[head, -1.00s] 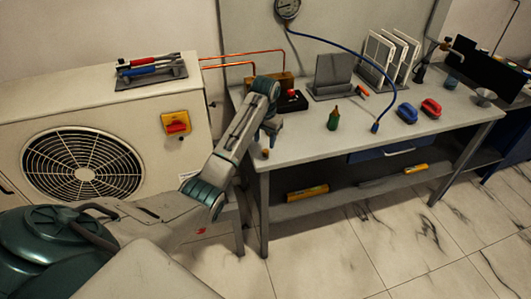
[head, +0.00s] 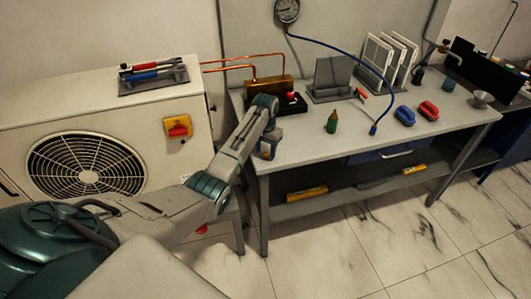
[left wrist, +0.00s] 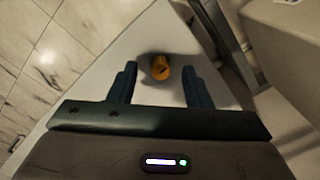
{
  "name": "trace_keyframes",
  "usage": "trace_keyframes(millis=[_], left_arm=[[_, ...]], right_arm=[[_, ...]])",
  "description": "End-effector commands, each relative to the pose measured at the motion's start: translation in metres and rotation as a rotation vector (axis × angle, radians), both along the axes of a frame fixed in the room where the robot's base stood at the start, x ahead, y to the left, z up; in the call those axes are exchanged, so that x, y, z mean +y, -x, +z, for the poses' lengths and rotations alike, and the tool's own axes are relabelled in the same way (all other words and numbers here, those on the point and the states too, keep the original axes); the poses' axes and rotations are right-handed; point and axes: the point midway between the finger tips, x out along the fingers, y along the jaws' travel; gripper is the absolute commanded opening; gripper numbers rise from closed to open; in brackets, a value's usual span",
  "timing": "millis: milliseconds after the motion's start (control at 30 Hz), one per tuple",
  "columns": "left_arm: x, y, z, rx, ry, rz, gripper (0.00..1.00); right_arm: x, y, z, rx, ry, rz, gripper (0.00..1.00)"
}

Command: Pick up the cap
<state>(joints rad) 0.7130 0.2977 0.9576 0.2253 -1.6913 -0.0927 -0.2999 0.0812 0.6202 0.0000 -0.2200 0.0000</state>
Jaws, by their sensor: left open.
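The cap, a small brass-orange cylinder, sits at the near left corner of the workbench (head: 330,150). In the left wrist view the cap (left wrist: 160,67) lies between the two blue fingers, near their tips, with a visible gap on each side. My left gripper (head: 268,145) is open at that corner, and its fingers partly hide the cap in the head view. From these views I cannot tell the exact height of the fingertips over the bench top. My right gripper is not in view.
A brass block (head: 262,88) with copper pipes is behind the gripper. A white fan unit (head: 60,125) stands left.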

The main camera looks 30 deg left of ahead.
Motion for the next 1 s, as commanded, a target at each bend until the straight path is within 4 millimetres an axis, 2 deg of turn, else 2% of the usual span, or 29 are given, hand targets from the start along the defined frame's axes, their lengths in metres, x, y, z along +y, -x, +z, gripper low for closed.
trace_keyframes(millis=[133, 333, 367, 567, 600, 1000], left_arm=[[0.0004, 0.0001, -0.0113, 0.000, 0.000, 0.000, 0.45], [0.0004, -0.0001, -0.0126, -0.002, -0.001, 0.000, 0.45], [0.0004, -0.0001, -0.0125, -0.002, -0.001, 0.000, 0.41], [0.0004, -0.0001, -0.0123, -0.002, 0.000, 0.000, 0.02], [0.0004, -0.0001, -0.0122, -0.001, 0.000, 0.000, 0.00], [0.0006, -0.0007, -0.0064, -0.003, -0.001, 0.000, 0.00]], right_arm=[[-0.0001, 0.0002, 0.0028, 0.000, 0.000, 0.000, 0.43], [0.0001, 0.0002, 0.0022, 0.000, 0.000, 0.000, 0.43], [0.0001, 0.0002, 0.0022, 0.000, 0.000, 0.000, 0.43], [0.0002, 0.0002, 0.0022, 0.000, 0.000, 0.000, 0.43], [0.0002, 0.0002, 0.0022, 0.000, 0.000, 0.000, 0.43], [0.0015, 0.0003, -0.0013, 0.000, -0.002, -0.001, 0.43]])
